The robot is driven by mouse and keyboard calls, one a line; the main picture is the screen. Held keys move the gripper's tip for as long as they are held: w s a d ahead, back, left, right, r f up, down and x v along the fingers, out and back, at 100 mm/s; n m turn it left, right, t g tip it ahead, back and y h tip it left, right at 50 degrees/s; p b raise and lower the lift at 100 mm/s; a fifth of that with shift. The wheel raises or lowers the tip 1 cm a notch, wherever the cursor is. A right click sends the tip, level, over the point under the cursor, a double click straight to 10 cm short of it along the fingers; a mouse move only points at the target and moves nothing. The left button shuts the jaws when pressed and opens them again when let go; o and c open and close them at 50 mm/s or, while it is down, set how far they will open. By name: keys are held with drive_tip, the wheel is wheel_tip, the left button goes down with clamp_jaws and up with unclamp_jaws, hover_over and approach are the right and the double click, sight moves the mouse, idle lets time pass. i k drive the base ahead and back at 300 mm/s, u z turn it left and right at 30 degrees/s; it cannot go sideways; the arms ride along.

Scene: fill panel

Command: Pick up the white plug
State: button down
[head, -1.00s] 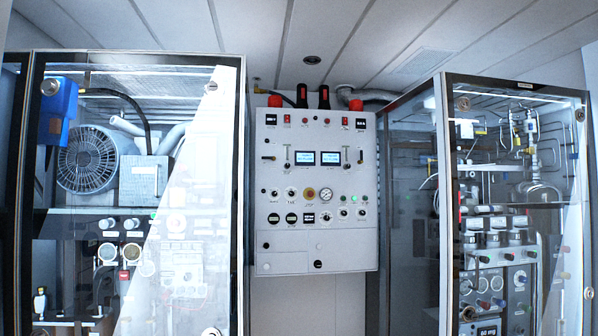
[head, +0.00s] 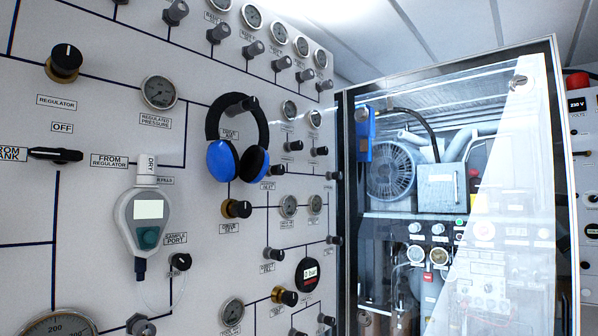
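A white cylindrical piece (head: 147,170) marked "DRY" sits upright on top of a handheld meter on the left panel; it may be the white plug, but I cannot tell for sure. The meter (head: 141,222) has a pale screen and a teal button. A dark connector and a thin clear tube are below it, the tube curving toward the "sample port" knob (head: 179,263). My gripper is not in view.
The white fill panel (head: 90,120) carries gauges, knobs and black lines. Blue and black headphones (head: 238,140) hang on it, right of the meter. A glass-fronted cabinet (head: 455,200) stands at the right, with a fan inside.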

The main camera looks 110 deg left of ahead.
sight(147, 163)
drive_tip(key=z, duration=0.05)
drive_tip(key=i, duration=0.15)
drive_tip(key=u, duration=2.8)
drive_tip(key=i, duration=0.2)
drive_tip(key=u, duration=1.2)
drive_tip(key=k, duration=0.9)
drive_tip(key=u, duration=0.35)
drive_tip(key=i, duration=0.6)
drive_tip(key=u, duration=0.05)
